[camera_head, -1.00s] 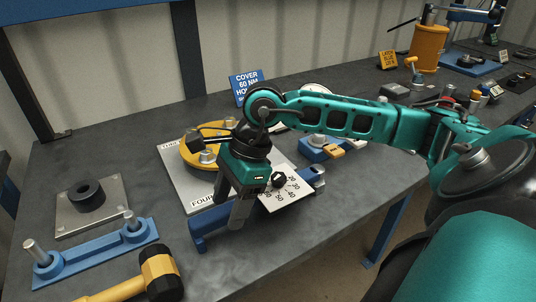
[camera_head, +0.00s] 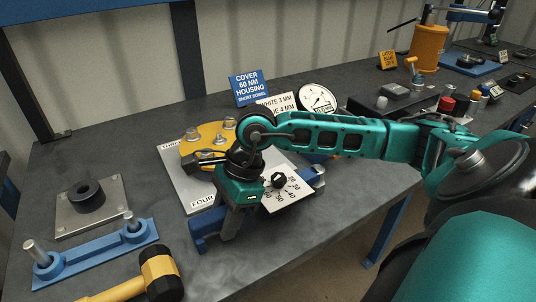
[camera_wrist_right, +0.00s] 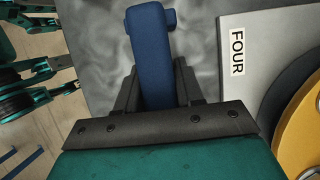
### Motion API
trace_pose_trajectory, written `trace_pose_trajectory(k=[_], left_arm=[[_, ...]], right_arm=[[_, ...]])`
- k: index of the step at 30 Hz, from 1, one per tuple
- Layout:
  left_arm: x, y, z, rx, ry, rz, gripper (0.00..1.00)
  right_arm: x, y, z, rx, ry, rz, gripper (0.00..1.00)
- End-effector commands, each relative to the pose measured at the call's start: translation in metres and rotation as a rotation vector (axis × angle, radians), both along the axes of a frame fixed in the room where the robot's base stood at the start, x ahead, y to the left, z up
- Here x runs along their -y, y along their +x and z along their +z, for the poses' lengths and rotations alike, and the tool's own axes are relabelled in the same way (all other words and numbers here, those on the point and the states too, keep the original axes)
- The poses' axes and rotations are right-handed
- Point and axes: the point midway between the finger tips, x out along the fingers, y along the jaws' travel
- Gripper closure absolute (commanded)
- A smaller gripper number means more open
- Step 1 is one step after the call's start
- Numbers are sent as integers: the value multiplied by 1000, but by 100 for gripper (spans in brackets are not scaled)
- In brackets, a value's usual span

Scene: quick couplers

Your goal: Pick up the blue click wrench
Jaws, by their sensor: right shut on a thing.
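The blue click wrench (camera_head: 204,229) lies at the front of the table, partly hidden behind my right gripper. My right gripper (camera_head: 230,230) points down over its near end and is shut on it. In the right wrist view the blue bar of the wrench (camera_wrist_right: 152,48) runs between the two dark fingers of the right gripper (camera_wrist_right: 155,88). A white dial plate (camera_head: 291,194) with numbers and a black knob sits just right of the gripper.
A grey plate (camera_head: 176,172) with a yellow round cover (camera_head: 197,146) lies behind the gripper. A blue post fixture (camera_head: 95,255), a black ring on a plate (camera_head: 86,196) and a yellow-black mallet (camera_head: 158,272) lie left. A round gauge (camera_head: 318,98) and signs stand behind.

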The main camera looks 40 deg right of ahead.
Motion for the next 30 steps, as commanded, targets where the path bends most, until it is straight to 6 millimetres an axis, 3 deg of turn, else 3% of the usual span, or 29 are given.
trace_pose_trajectory(k=[6,23,30], left_arm=[[0,-1,-1,-3,1,0,57],[0,-1,-1,-4,0,1,57],[0,-1,1,-3,1,0,57]], right_arm=[[0,0,0,1,0,0,100],[0,1,3,4,0,-1,100],[0,2,20,7,0,-1,100]])
